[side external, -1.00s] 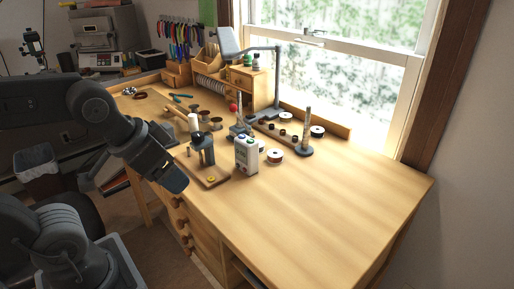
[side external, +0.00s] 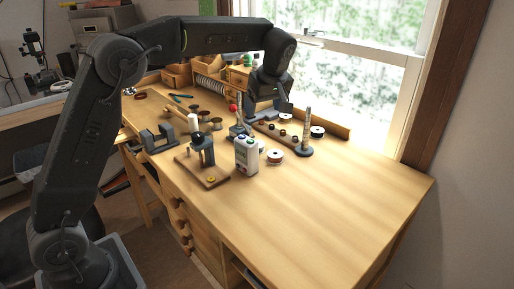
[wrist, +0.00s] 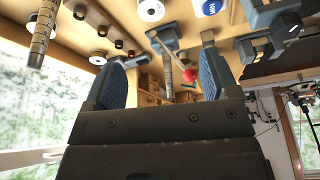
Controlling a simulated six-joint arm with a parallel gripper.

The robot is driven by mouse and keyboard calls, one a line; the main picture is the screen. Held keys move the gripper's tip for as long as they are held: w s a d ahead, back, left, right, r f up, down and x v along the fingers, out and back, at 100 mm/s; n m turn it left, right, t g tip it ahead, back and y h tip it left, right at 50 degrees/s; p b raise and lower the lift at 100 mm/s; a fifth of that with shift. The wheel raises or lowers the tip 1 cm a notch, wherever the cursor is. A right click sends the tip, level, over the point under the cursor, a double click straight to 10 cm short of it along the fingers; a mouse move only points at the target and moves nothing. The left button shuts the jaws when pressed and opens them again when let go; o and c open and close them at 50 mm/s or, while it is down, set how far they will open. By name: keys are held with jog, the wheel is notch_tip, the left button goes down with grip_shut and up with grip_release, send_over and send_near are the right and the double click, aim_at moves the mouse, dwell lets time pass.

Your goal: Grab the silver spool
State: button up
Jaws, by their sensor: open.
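Several pale-topped spools stand on the bench, and I cannot tell for sure which one is the silver spool. One spool (side external: 275,157), white-rimmed with a brown side, stands right of the white bottle. Another spool (side external: 317,131), dark-sided with a pale top, stands by the window; it seems to be the pale spool (wrist: 98,58) in the wrist view. A white-topped spool (wrist: 151,10) is at the top edge of the wrist view. My gripper (side external: 284,108) is above the back of the bench near the window. In the wrist view its blue-padded fingers (wrist: 165,52) are apart and empty.
A tall tapered rod (side external: 308,128) stands near the right spools, and another (side external: 239,112) farther left. A white bottle (side external: 246,156) and a small press (side external: 203,150) stand in front. A rail with dark cups (side external: 283,135) lies below my gripper. The bench's right half is clear.

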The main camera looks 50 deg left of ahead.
jog(key=shift+n, duration=0.9)
jog(key=x, duration=0.5)
jog(key=w+x, duration=0.1)
jog(key=x, duration=0.5)
jog(key=w+x, duration=0.1)
jog(key=x, duration=0.4)
jog(key=shift+a+f, duration=0.15)
jog(key=shift+f, duration=0.05)
jog(key=shift+c, duration=0.3)
jog(key=c, duration=1)
jog(key=shift+o, duration=0.2)
jog(key=shift+r, duration=0.1)
